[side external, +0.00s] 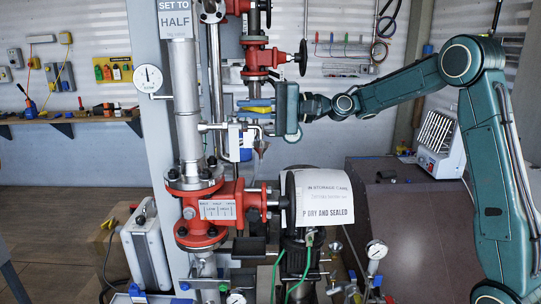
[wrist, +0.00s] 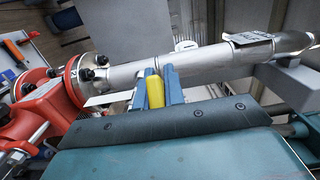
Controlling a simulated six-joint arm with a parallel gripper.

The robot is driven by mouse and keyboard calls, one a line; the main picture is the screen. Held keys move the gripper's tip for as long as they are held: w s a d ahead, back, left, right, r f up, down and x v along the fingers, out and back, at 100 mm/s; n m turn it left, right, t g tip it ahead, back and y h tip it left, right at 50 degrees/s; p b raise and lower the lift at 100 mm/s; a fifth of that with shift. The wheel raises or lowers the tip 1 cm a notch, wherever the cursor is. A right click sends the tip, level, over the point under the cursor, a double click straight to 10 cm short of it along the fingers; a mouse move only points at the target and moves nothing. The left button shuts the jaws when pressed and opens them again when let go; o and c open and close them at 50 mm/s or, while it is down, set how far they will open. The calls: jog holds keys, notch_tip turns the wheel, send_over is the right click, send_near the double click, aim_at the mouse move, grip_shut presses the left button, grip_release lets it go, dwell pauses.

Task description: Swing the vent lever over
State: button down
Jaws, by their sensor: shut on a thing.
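The vent lever has a yellow grip (side external: 258,109), seen at the centre of the side view just above a small silver valve body (side external: 235,138). My gripper (side external: 244,108) reaches in from the right, level, with its blue fingers above and below the yellow grip. In the wrist view the lever (wrist: 155,92) is between the two blue fingers of my gripper (wrist: 157,76), which are shut on it. How the lever joins its valve is hidden behind the fingers.
A thick silver pipe (side external: 187,105) rises left of the lever, with a red flanged valve (side external: 209,211) below. A red valve (side external: 258,57) is above. A "SET TO HALF" sign (side external: 177,19) tops the pipe.

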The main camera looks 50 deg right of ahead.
jog(key=shift+d+n+g+y, duration=0.25)
jog(key=shift+n+g+y, duration=0.15)
jog(key=shift+g, duration=0.1)
jog(key=c, duration=1.5)
grip_release()
jog(key=shift+s+d, duration=0.1)
jog(key=shift+d, duration=0.05)
